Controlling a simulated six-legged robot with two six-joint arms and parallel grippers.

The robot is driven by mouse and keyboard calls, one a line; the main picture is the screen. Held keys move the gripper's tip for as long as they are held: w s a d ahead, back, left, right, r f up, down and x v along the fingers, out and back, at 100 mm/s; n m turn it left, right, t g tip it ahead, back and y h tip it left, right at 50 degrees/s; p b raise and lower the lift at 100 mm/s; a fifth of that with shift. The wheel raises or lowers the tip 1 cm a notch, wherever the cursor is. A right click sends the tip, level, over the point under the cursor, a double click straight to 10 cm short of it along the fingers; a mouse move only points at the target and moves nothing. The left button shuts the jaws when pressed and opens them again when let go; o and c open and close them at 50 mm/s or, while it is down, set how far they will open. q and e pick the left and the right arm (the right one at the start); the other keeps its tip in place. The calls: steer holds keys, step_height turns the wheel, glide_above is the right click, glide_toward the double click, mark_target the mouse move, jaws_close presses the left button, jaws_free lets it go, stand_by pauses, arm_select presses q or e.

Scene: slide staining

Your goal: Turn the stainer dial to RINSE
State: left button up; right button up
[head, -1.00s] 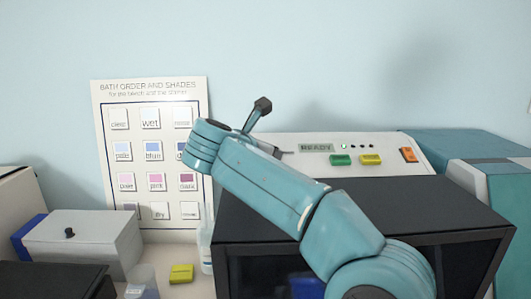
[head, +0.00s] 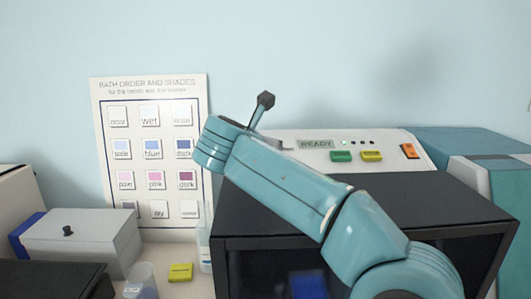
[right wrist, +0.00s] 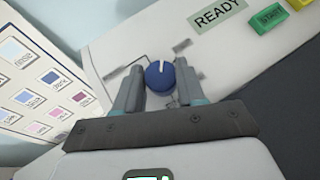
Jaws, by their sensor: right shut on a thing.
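The stainer's blue dial (right wrist: 159,82) is round with a white pointer notch, which points roughly up in the right wrist view. My right gripper (right wrist: 157,70) has one finger on each side of the dial and is shut on it. Small labels around the dial are too blurred to read. In the head view the stainer's sloped white panel (head: 385,143) shows above a black housing, but my right arm hides the dial and the gripper. The display (right wrist: 220,14) reads READY. My left gripper is in neither view.
A green button (head: 341,156), a yellow button (head: 371,156) and an orange switch (head: 409,151) sit on the panel. A bath-order poster (head: 150,88) leans on the wall at left. A grey box (head: 85,240), a clear cup (head: 141,278) and a yellow block (head: 180,273) stand on the bench.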

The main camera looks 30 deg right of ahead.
steer(key=shift+s+d+f+n+t+y+b, duration=0.15)
steer(key=shift+n+t+y+b, duration=0.15)
steer(key=shift+n, duration=0.2)
steer(key=shift+w+a+f+n+t+y+b, duration=0.1)
steer(key=shift+f+n+t+y, duration=0.1)
steer(key=shift+n+t, duration=0.25)
steer(key=shift+s+d+r+n+t+y, duration=0.15)
steer(key=shift+n+t+y, duration=0.35)
steer(key=shift+n, duration=0.45)
steer(key=n+y+p, duration=0.1)
steer(key=n+t+y, duration=0.1)
steer(key=n, duration=0.1)
steer(key=shift+r+t+p, duration=0.15)
steer(key=shift+t+p, duration=0.1)
steer(key=shift+p, duration=0.15)
steer(key=shift+n+y+p, duration=0.55)
steer(key=shift+n+y, duration=0.15)
steer(key=shift+n, duration=0.2)
steer(key=shift+f, duration=0.2)
steer(key=o, duration=1)
steer(key=shift+o, duration=0.2)
steer(key=shift+d, duration=0.1)
steer(key=shift+r+t, duration=0.1)
steer(key=shift+t, duration=0.2)
